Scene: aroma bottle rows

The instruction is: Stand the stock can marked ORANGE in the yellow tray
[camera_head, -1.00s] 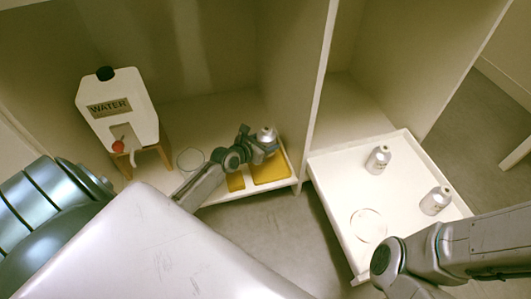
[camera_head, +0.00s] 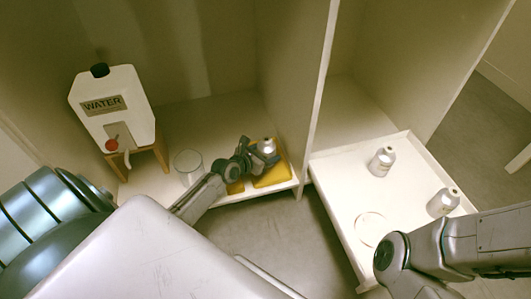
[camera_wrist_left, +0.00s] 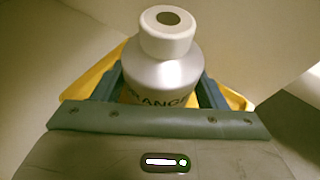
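The stock can (camera_head: 268,146) is silver-white with a pale cap. Its label shows in the left wrist view (camera_wrist_left: 162,82) and reads RANGE, with the first letter partly hidden. My left gripper (camera_head: 252,156) is shut on it, with one blue-grey finger on each side, and the can looks roughly upright. It is over the yellow tray (camera_head: 272,177) on the left shelf floor, and yellow shows behind the fingers in the wrist view. I cannot tell whether the can's base touches the tray. My right arm comes in at lower right; its fingers are not in view.
A white WATER tank (camera_head: 112,100) on a wooden stand is at left. A clear glass (camera_head: 188,167) stands left of my left gripper. An upright divider (camera_head: 318,100) is close on the right. The white tray (camera_head: 335,215) beyond it holds two silver cans (camera_head: 381,161) (camera_head: 443,202) and a clear round dish.

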